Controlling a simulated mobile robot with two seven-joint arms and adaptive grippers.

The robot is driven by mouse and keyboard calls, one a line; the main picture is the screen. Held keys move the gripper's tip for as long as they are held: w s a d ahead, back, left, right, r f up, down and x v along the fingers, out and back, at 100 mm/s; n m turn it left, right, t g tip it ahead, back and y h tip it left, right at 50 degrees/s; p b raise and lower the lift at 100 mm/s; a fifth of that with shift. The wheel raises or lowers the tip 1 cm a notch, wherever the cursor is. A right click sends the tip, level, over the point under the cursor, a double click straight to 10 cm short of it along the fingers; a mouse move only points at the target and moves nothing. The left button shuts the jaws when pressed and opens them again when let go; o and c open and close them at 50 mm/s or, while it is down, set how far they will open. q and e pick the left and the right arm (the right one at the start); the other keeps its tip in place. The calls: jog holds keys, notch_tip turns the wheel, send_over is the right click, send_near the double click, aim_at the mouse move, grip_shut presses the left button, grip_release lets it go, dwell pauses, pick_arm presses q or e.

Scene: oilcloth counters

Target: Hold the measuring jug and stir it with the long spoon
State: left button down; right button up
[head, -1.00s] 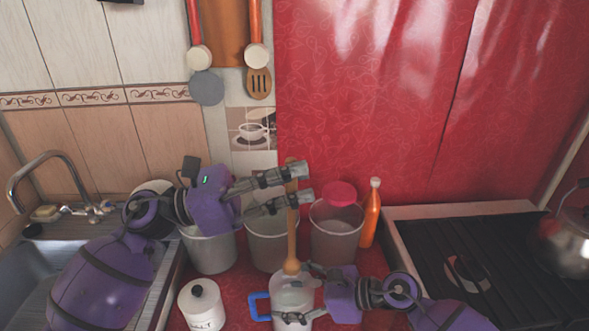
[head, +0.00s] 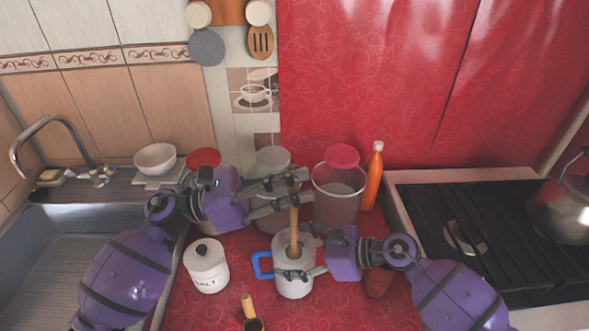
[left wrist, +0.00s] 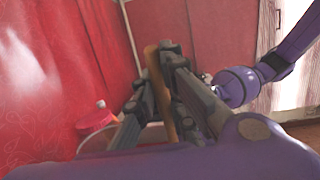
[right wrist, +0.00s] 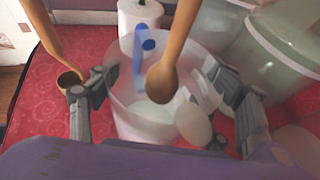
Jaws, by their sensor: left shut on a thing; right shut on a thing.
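The translucent measuring jug (head: 292,284) with a blue handle (head: 261,265) stands upright on the red counter. My right gripper (head: 299,257) is shut around its sides, one finger on each side in the right wrist view. My left gripper (head: 304,186) is shut on the handle of the long wooden spoon (head: 294,222), above the jug. The spoon hangs nearly upright with its bowl (right wrist: 162,82) down, within the jug's mouth. I cannot tell how deep it reaches. The spoon handle also shows between the left fingers in the left wrist view (left wrist: 156,70).
A white salt canister (head: 206,270) stands left of the jug. A wooden-handled ladle (head: 248,306) is at the front. Clear tubs, one with a red-pink lid (head: 342,156), and an orange bottle (head: 373,180) stand behind. The sink is left, the stove (head: 470,215) right.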

pick_arm(q)
jog(key=shift+f, duration=4.5)
jog(key=shift+d, duration=0.15)
